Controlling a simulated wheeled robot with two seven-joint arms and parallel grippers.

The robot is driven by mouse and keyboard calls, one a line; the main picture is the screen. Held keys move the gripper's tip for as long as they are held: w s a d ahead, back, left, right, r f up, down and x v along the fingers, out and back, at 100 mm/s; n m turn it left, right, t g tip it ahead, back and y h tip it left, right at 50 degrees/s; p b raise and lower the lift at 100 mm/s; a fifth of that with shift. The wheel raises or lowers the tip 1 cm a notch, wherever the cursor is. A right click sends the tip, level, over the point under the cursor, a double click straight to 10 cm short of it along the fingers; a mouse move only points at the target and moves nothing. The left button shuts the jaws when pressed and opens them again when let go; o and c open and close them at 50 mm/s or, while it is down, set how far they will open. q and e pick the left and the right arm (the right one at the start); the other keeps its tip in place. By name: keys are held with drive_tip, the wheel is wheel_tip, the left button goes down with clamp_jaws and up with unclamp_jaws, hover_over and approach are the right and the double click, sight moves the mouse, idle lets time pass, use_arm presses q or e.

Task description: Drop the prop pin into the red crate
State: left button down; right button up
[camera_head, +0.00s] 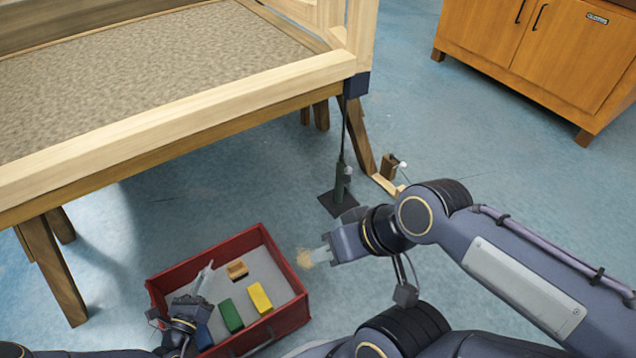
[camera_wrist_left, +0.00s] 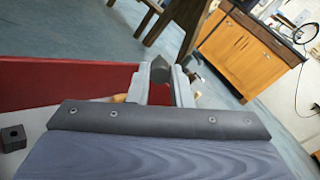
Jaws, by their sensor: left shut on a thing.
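My left gripper (camera_head: 206,272) is over the left part of the red crate (camera_head: 284,322), inside its outline in the head view. In the left wrist view its two grey fingers are closed on a small dark grey piece, the prop pin (camera_wrist_left: 160,68). The pin's lower end is hidden, and I cannot make the pin out apart from the fingers in the head view. The crate's red wall (camera_wrist_left: 70,88) shows beyond the fingers in the wrist view. My right gripper (camera_head: 312,256) is right of the crate, above the floor; its finger gap is unclear.
The crate holds a yellow block (camera_head: 260,297), a green block (camera_head: 231,316), a blue block (camera_head: 203,337) and a notched wooden piece (camera_head: 237,268). A wooden frame table (camera_head: 190,118) stands behind. A dark stand (camera_head: 341,190) is near its corner.

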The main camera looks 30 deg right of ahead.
use_arm(q)
wheel_tip(320, 180, down, 5)
drive_tip(key=b, duration=0.4)
drive_tip(key=c, duration=1.2)
unclamp_jaws()
drive_tip(key=shift+c, duration=0.2)
drive_tip(key=p+v, duration=0.2)
drive_tip(key=v, duration=0.5)
drive_tip(key=shift+s+a, duration=0.3)
drive_tip(key=shift+a, duration=0.05)
